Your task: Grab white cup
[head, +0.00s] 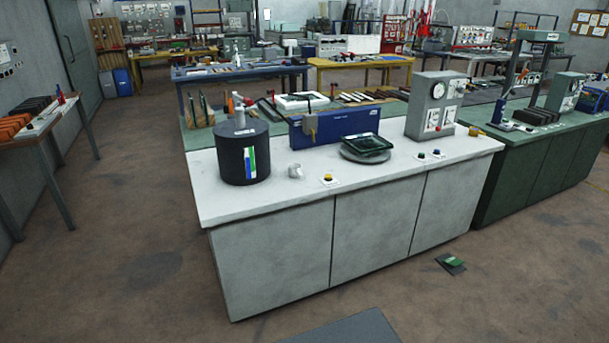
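A small white cup (295,171) stands on the white top of a grey workbench (350,184). It is just right of a large dark cylinder (242,153) and left of a yellow button on a small white plate (327,180). The cup looks upright, but it is too small to see its details. My gripper is not in view.
A blue panel (311,128) stands behind the cup. A round stand with a dark tray (366,146) and a grey gauge box (436,106) are to its right. Floor in front is mostly clear, with a small green item (451,263) and a grey mat (350,329).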

